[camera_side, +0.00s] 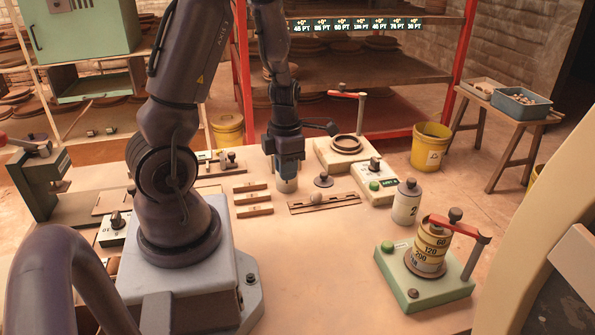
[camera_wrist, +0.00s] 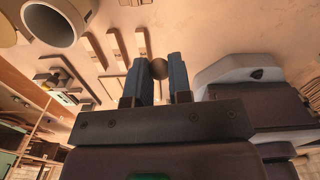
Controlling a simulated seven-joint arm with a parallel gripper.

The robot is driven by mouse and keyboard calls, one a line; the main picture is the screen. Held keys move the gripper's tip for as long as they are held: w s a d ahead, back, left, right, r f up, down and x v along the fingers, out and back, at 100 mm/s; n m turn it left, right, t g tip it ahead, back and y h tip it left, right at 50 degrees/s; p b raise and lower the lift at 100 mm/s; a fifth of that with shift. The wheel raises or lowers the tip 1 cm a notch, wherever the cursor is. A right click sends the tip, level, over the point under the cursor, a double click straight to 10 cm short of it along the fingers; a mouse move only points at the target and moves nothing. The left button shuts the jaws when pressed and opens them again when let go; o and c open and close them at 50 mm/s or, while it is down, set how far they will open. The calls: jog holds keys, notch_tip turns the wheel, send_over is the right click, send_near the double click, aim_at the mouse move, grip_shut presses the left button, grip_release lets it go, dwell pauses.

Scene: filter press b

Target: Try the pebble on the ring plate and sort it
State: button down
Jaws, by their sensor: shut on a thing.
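My gripper (camera_wrist: 158,62) is shut on a small round brown pebble (camera_wrist: 158,69), which sits between the fingertips in the wrist view. In the side view my gripper (camera_side: 287,163) points down over the middle of the table, and the held pebble cannot be made out there. A brown ring (camera_side: 346,145), probably the ring plate, lies on a cream block with a red lever, behind and to the right of my gripper.
The front middle of the table is clear.

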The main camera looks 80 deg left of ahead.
jog(key=shift+n, duration=0.4)
jog(key=a, duration=0.7)
jog(key=w+a, duration=0.1)
jog(key=a, duration=1.2)
jog(key=shift+w+a+f, duration=0.3)
jog(key=shift+a+f, duration=0.05)
jog(key=shift+a, duration=0.05)
jog(key=a, duration=0.1)
jog(key=w+a+r, duration=0.1)
jog(key=a, duration=0.1)
jog(key=shift+r+m, duration=0.1)
jog(key=shift+m, duration=0.3)
jog(key=shift+w+a+r+m, duration=0.2)
jog(key=shift+w+r+m, duration=0.55)
jog(key=shift+r, duration=0.2)
notch_tip(320, 180, down, 6)
